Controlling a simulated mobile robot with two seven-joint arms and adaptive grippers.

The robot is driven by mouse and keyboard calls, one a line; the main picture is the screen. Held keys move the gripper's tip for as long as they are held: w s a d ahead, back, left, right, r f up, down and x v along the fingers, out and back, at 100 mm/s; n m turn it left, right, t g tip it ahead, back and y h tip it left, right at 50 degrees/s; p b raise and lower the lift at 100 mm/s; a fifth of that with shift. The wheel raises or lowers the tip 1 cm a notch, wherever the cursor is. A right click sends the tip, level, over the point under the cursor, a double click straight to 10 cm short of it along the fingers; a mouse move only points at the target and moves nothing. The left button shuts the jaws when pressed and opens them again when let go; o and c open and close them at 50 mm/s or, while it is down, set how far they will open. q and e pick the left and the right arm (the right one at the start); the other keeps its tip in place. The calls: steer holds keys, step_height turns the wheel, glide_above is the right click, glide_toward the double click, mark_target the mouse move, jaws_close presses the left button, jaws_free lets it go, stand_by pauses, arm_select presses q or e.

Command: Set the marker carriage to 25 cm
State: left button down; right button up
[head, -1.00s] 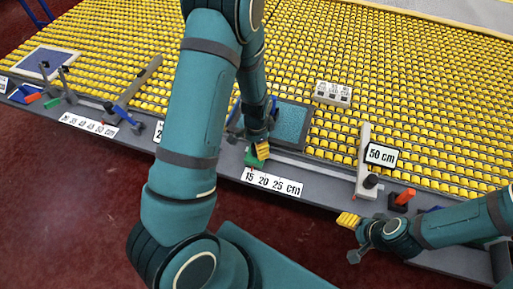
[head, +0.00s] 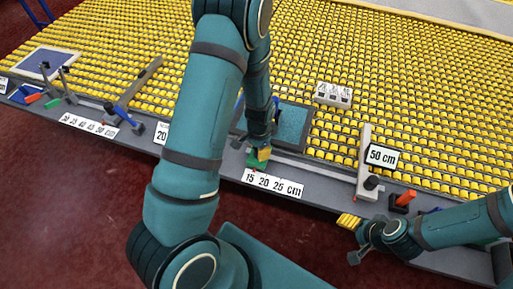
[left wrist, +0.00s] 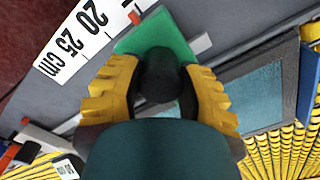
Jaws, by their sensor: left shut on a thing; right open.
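The green marker carriage (head: 254,161) sits on the grey rail at the bench edge, behind the "15 20 25 cm" scale (head: 272,184). It also shows in the left wrist view as a green block (left wrist: 152,36) with a dark round knob (left wrist: 160,72). My left gripper (head: 263,153) is shut on the knob, with a yellow finger on each side in the left wrist view (left wrist: 160,92). A red pointer (left wrist: 135,18) on the carriage lies beyond the 20, toward the 15 end. My right gripper (head: 352,236) is open and empty, in front of the bench edge.
A teal pad (head: 292,125) lies behind the rail. A grey upright block (head: 364,160) with a "50 cm" sign (head: 382,156) stands right of the scale, near a red-orange block (head: 403,201). Yellow-studded surface (head: 430,100) fills the back.

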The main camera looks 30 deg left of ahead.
arm_select(q)
steer(key=d, duration=0.3)
steer(key=w+d, duration=0.1)
steer(key=d, duration=0.2)
steer(key=w+d, duration=0.1)
steer(key=d, duration=0.2)
steer(key=shift+w+d, duration=0.1)
steer(key=shift+d, duration=0.2)
steer(key=c, duration=0.7)
jaws_free()
steer(key=shift+o, duration=0.9)
steer(key=shift+d, duration=0.1)
